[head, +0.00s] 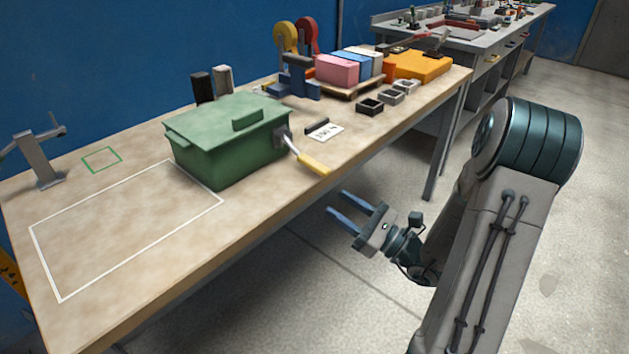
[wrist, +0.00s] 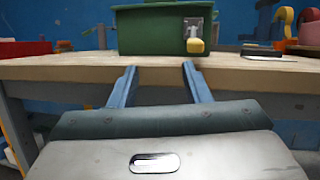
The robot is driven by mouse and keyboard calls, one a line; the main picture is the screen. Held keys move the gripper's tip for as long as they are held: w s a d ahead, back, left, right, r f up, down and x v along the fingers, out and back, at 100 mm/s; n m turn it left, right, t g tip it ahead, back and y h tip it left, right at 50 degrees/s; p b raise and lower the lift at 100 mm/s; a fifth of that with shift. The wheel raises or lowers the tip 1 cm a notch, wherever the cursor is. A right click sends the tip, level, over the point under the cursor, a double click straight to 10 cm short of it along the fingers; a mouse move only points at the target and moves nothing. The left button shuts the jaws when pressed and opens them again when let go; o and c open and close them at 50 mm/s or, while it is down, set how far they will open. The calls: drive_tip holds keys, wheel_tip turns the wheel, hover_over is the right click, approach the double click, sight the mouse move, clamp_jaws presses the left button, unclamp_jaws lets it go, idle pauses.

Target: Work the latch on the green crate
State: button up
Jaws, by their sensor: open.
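The green crate (head: 228,140) stands on the wooden workbench with its lid on. Its latch (head: 306,155) is a lever with a yellow grip on the crate's right-hand side, sticking out toward the bench's front edge. In the wrist view the crate (wrist: 150,32) is ahead, and the latch's yellow end (wrist: 195,45) shows beyond the right finger. My gripper (head: 354,207) is open and empty, in front of the bench edge and apart from the latch. In the wrist view its two blue fingers (wrist: 157,88) point toward the bench edge, below the crate.
A white outlined rectangle (head: 62,299) and a small green outline (head: 101,160) mark the bench's left part. A label card (head: 325,132) and small dark bins (head: 370,107) lie right of the crate. Pink and blue blocks (head: 337,70) stand behind. The floor before the bench is clear.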

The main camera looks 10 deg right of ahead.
sight(315, 163)
drive_tip(key=w+d+f+m+t+h, duration=0.2)
drive_tip(key=d+m+t, duration=0.1)
drive_tip(key=b+x, duration=0.1)
drive_tip(key=x, duration=1.2)
drive_tip(key=shift+d+r, duration=0.1)
drive_tip(key=shift+r, duration=0.05)
clamp_jaws()
